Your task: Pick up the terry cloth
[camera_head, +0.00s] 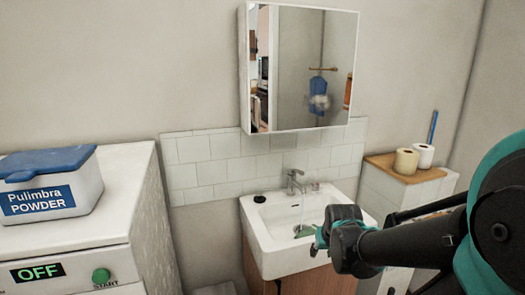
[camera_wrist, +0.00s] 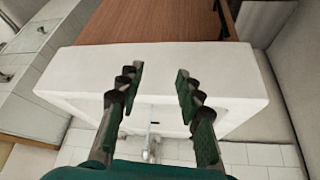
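No cloth can be made out for certain in either view. A blue cloth-like thing hangs under a rail in the mirror's reflection; I cannot tell if it is the terry cloth. A small green patch shows over the sink basin (camera_head: 282,240) in the head view; it may be part of my gripper's green fingers. My gripper (camera_head: 318,243) is over the front right part of the sink. In the wrist view my gripper (camera_wrist: 159,73) has its two fingers spread apart, with nothing between them but the sink (camera_wrist: 75,72) behind.
The tap (camera_head: 295,181) stands at the sink's back, below the mirror cabinet (camera_head: 300,70). A washing machine (camera_head: 110,240) with a powder box (camera_head: 45,185) is at left. Toilet rolls (camera_head: 407,161) stand on a wooden-topped unit at right. The sink's wooden cabinet (camera_wrist: 165,20) is below.

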